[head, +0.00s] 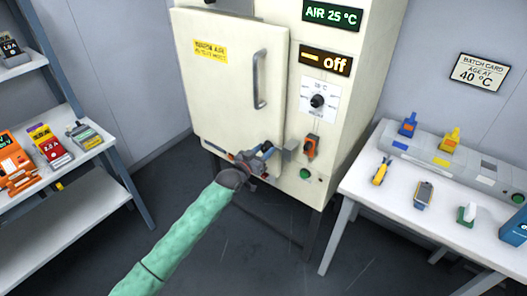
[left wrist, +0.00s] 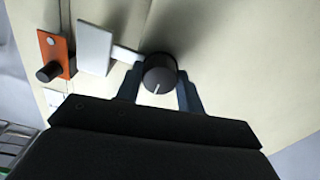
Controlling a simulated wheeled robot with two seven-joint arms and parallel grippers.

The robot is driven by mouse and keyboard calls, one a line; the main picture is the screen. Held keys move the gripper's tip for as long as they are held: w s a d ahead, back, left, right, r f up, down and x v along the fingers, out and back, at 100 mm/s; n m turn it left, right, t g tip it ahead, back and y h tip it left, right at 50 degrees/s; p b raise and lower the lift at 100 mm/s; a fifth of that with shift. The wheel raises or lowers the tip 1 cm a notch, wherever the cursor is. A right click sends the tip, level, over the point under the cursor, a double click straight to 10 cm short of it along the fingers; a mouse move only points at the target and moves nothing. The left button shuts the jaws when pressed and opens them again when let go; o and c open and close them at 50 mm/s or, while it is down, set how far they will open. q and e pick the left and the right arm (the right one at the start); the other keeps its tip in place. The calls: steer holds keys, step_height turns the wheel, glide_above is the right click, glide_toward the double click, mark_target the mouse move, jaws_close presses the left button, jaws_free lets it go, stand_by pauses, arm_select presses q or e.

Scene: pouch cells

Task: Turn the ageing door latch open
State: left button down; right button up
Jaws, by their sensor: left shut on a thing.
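The ageing cabinet's door (head: 228,95) is shut, with a vertical grey handle (head: 260,79) at its right side. The door latch (left wrist: 159,72) is a dark round knob with a white mark on its face, low on the door's right side. A pale bar runs from the knob leftward in the left wrist view to a white plate (left wrist: 95,50). My left gripper (head: 263,153) is at the latch, with its two blue-grey fingers shut on either side of the knob. In the head view the gripper mostly hides the latch. My right gripper is not in view.
An orange switch plate with a dark knob (head: 310,147) is close beside the latch; it also shows in the left wrist view (left wrist: 58,57). A dial (head: 317,101) and an "off" display (head: 325,62) are above. A white table (head: 359,190) stands right, shelves left.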

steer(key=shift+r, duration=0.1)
arm_select(q)
steer(key=shift+m+b, duration=0.35)
steer(key=shift+m, duration=0.75)
steer(key=m, duration=0.3)
steer(key=shift+m+b, duration=0.3)
steer(key=shift+b, duration=0.1)
steer(key=m, duration=0.3)
steer(key=shift+m, duration=0.3)
steer(key=shift+m+b, duration=0.35)
steer(key=shift+m, duration=0.55)
steer(key=m, duration=0.3)
steer(key=shift+m, duration=1.9)
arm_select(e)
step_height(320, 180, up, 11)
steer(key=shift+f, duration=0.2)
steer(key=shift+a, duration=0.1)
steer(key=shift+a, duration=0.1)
